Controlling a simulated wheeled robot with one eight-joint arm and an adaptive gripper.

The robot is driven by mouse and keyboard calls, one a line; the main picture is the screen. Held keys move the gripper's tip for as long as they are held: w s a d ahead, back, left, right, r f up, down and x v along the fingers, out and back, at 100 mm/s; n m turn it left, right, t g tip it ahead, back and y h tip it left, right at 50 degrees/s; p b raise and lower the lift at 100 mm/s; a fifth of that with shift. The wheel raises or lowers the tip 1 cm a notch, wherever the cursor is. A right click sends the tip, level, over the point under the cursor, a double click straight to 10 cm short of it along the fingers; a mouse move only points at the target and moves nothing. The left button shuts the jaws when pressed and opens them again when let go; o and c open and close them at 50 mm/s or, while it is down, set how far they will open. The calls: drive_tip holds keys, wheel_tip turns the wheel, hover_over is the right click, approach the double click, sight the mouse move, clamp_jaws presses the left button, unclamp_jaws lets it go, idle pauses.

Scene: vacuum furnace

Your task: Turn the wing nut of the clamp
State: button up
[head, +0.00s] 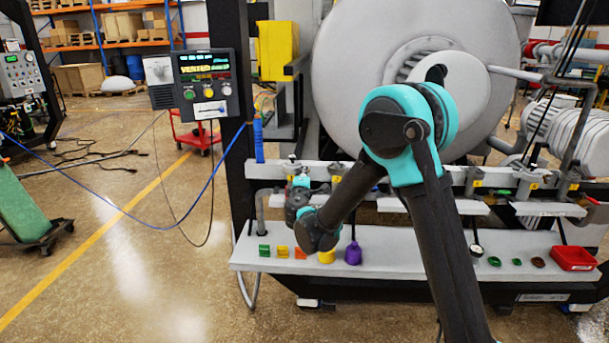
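My arm reaches across the middle of the head view to the pipe rail (400,172) in front of the furnace. My gripper (299,184) is at the left part of this rail, small and partly hidden by my wrist. I cannot see whether its fingers are open or shut. A small metal fitting (292,161) sits on the rail just above it. I cannot make out a clamp or its wing nut for certain; they may be among the small fittings on the rail or hidden behind my wrist.
The big round furnace door (350,60) stands behind my arm. A grey shelf (400,262) below carries small coloured pieces, a purple flask-like thing (353,253) and a red tray (573,258). A control panel (206,85) stands left, a blue hose nearby.

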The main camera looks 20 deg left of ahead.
clamp_jaws()
drive_tip(key=shift+m, duration=0.3)
drive_tip(key=m, duration=1.7)
drive_tip(key=shift+m, duration=0.3)
idle(0.4)
drive_tip(key=shift+o, duration=2.2)
unclamp_jaws()
drive_tip(key=shift+s, duration=0.1)
